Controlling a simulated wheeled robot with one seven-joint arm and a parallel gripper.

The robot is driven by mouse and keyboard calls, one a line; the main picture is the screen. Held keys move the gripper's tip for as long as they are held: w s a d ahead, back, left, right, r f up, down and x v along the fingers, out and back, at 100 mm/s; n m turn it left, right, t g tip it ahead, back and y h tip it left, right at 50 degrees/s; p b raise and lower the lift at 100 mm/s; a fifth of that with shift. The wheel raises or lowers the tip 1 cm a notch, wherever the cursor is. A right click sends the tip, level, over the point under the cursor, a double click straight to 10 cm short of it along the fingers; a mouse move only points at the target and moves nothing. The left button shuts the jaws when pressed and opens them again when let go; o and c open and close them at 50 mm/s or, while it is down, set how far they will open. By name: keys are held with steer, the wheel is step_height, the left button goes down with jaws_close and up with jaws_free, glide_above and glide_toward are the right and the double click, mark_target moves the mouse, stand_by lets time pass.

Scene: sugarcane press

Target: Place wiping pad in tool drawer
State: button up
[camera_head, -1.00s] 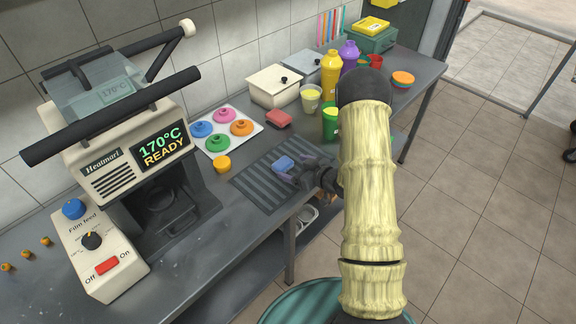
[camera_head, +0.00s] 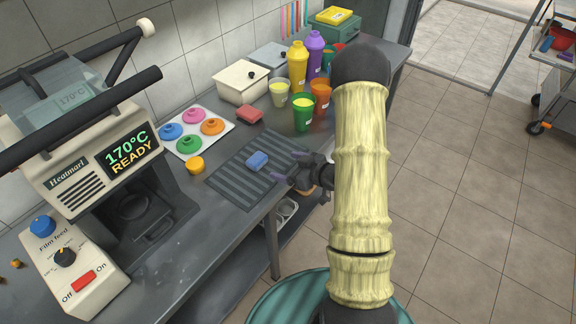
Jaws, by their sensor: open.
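A blue pad (camera_head: 257,161) lies on the dark ribbed mat (camera_head: 228,188) on the counter. A red pad (camera_head: 250,114) lies farther back, behind the mat. I cannot tell which of the two is the wiping pad. My gripper (camera_head: 295,168) is open and empty at the mat's right edge, to the right of the blue pad and apart from it, its fingers pointing left. No drawer can be clearly made out; a metal shelf or tray with pale items (camera_head: 287,211) shows below the counter's front edge, partly hidden by my arm.
A heat-sealing machine (camera_head: 82,176) stands at the left. A tray of coloured lids (camera_head: 228,128), a white bin (camera_head: 240,88), bottles (camera_head: 298,66) and cups (camera_head: 303,113) stand behind the mat. A green box (camera_head: 335,36) is at the far end. Floor at the right is clear up to a cart (camera_head: 556,78).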

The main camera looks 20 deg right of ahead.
steer(key=shift+w+r+h, duration=0.35)
steer(key=shift+r+h, duration=0.1)
steer(key=shift+h, duration=0.15)
steer(key=s+a+r+m+g+h, duration=0.2)
steer(key=s+r+m+g+h, duration=0.1)
steer(key=s, duration=0.6)
steer(key=s+a+r+m+g+h, duration=0.3)
steer(key=s+r+g, duration=0.2)
steer(key=s+r, duration=0.3)
steer(key=shift+s+a+m+g, duration=0.2)
steer(key=shift+s+m+g, duration=0.1)
steer(key=shift+s, duration=0.35)
steer(key=shift+r, duration=0.1)
steer(key=shift+c, duration=0.4)
